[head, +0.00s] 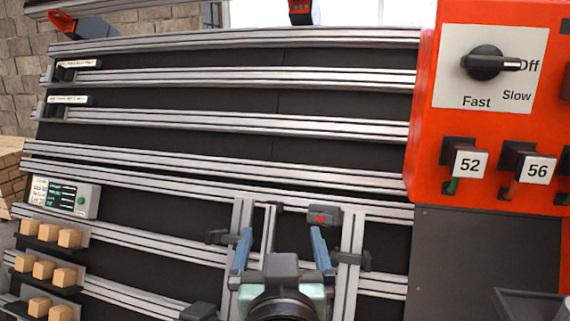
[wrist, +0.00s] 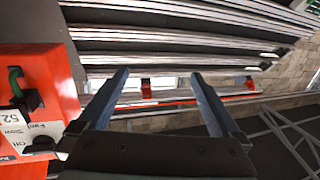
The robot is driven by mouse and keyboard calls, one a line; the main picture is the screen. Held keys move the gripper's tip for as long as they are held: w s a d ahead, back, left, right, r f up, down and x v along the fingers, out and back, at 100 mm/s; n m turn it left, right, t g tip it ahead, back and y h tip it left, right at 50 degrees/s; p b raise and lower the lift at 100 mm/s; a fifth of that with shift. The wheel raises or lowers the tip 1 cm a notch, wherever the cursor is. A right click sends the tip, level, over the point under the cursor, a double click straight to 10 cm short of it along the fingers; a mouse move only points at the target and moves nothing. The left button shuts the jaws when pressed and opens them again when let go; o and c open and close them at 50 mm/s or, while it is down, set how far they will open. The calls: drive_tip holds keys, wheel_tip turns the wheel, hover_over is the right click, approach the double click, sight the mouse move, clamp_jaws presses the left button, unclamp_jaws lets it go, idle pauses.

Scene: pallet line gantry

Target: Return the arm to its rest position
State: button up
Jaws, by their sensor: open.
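My gripper (head: 281,248) is at the bottom middle of the head view, in front of the rail frame. Its two blue-grey fingers stand wide apart with nothing between them. In the wrist view my gripper (wrist: 162,85) also shows open and empty, with rails and a bright window strip beyond the fingers. The rest of my arm is mostly hidden below the lower edge of the head view.
An orange control box (head: 425,110) with a rotary knob (head: 485,63) and levers marked 52 and 56 stands at right. Metal rails (head: 240,77) cross the black panel. Several wooden blocks (head: 45,270) sit at lower left beside a small display unit (head: 62,198).

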drive_tip(key=s+r+t+b, duration=0.8)
drive_tip(key=s+r, duration=0.4)
drive_tip(key=r, duration=0.4)
drive_tip(key=shift+s+d+t, duration=0.3)
drive_tip(key=shift+s+t, duration=0.1)
drive_tip(key=shift+t, duration=0.5)
